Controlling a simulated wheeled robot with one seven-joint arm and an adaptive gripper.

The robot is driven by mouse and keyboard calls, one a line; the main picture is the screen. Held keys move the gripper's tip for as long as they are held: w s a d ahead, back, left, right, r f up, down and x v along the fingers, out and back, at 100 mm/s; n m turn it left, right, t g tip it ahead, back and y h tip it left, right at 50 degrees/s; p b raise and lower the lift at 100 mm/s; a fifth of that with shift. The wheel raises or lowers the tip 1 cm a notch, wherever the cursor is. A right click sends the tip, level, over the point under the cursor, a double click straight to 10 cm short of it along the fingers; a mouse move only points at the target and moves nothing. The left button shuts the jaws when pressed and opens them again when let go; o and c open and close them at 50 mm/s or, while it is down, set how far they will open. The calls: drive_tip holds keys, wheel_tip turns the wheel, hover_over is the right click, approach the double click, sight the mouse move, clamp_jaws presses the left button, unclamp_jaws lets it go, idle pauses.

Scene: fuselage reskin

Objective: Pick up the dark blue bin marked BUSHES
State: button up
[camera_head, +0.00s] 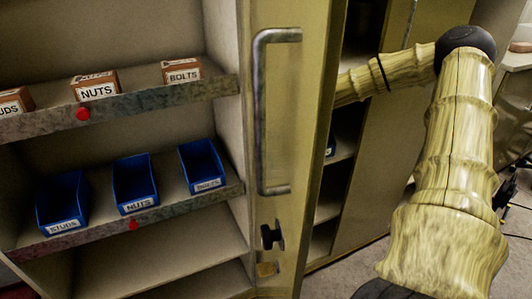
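No bin with a readable BUSHES label shows. A small part of a dark blue bin (331,142) shows past the right edge of the open cabinet door (313,130), on a shelf of the cabinet behind; its label is too cut off to read. My arm reaches leftward behind this door, so my gripper is hidden. In the left cabinet, three blue bins stand on the middle shelf: the STUDS bin (62,201), the NUTS bin (134,181) and the BOLTS bin (203,163).
Brown boxes marked NUTS (95,88) and BOLTS (182,73), plus a partly cut-off one (14,102), sit on the upper shelf (140,100). The door carries a metal handle (261,115) and a dark knob (271,236). Grey floor (345,272) shows at lower right.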

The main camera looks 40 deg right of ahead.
drive_tip(key=shift+c, duration=0.3)
clamp_jaws()
drive_tip(key=shift+r, duration=0.15)
